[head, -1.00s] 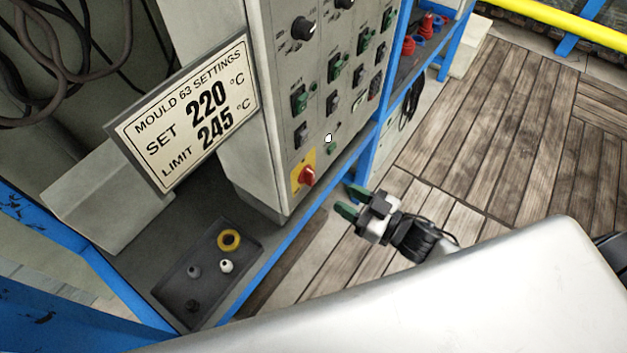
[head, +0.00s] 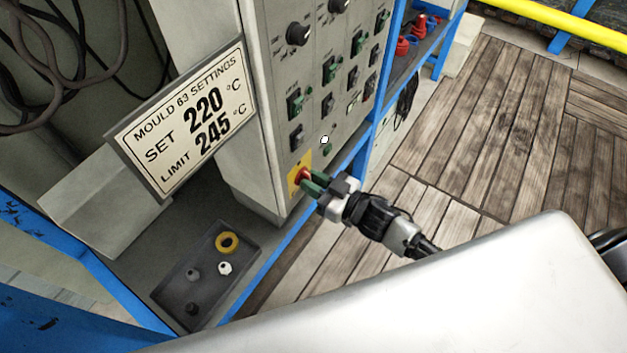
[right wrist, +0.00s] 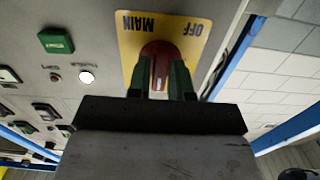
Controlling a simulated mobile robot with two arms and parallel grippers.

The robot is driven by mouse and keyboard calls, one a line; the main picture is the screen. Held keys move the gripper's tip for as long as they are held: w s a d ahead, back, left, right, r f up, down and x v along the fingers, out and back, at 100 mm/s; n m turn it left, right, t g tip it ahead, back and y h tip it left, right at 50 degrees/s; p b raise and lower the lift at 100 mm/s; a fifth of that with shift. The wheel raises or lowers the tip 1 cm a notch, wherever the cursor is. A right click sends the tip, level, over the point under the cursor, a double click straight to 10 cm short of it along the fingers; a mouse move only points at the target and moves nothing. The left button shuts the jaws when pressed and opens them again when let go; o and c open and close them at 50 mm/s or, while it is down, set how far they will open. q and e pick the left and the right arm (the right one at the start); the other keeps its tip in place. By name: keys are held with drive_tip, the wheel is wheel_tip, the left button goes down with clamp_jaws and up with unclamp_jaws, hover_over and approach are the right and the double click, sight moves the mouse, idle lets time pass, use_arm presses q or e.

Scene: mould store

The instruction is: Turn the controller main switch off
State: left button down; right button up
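The main switch is a red rotary knob (head: 301,175) on a yellow plate (head: 293,183), low on the grey controller panel. In the right wrist view the red knob (right wrist: 160,55) is between my green fingers, and the yellow plate (right wrist: 128,45) reads MAIN and OFF, upside down. The knob's bar lies roughly vertical there, not toward OFF. My right gripper (head: 311,183) is at the knob, its fingers closed in on both sides of the bar; they hide part of it. It also shows in the right wrist view (right wrist: 160,82). My left gripper is not in view.
A mould settings sign (head: 190,115) stands left of the panel. A dark tray (head: 172,292) with small parts lies below. A blue frame post (head: 378,120) stands right.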

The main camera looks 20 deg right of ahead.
clamp_jaws()
drive_tip(key=shift+n, duration=0.3)
drive_tip(key=n+b, duration=0.2)
drive_tip(key=n, duration=1.5)
drive_tip(key=shift+n, duration=0.3)
idle(0.3)
drive_tip(key=shift+o, duration=2.3)
unclamp_jaws()
